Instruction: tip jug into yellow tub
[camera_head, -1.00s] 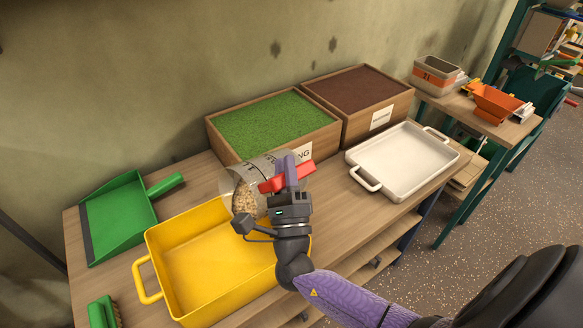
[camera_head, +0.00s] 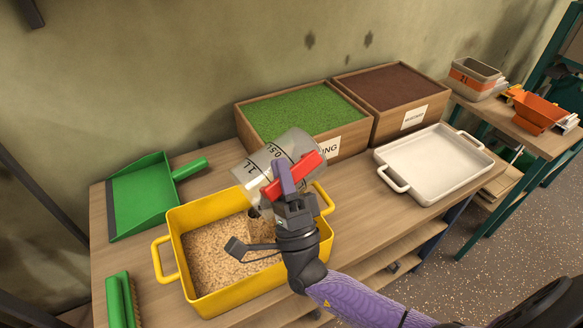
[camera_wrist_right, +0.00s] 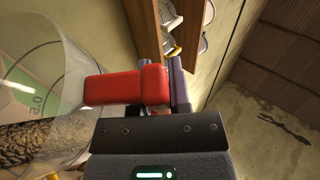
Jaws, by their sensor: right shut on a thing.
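The clear jug (camera_head: 275,160) has a red handle (camera_head: 294,175) and black volume marks. My right gripper (camera_head: 286,178) is shut on the red handle and holds the jug tilted, mouth down to the left, above the yellow tub (camera_head: 188,208). In the right wrist view the handle (camera_wrist_right: 125,88) sits at the fingers and tan grains (camera_wrist_right: 35,140) show in the jug (camera_wrist_right: 60,80). Tan grains (camera_head: 215,258) also cover the floor of the tub. My gripper and wrist hide the tub's right part. My left gripper is not in view.
A green dustpan (camera_head: 142,200) and a green brush (camera_head: 120,300) lie left of the tub. Wooden boxes of green (camera_head: 300,112) and brown (camera_head: 390,88) material stand behind. A white tray (camera_head: 436,163) lies to the right. An orange scoop (camera_head: 538,112) is on the far table.

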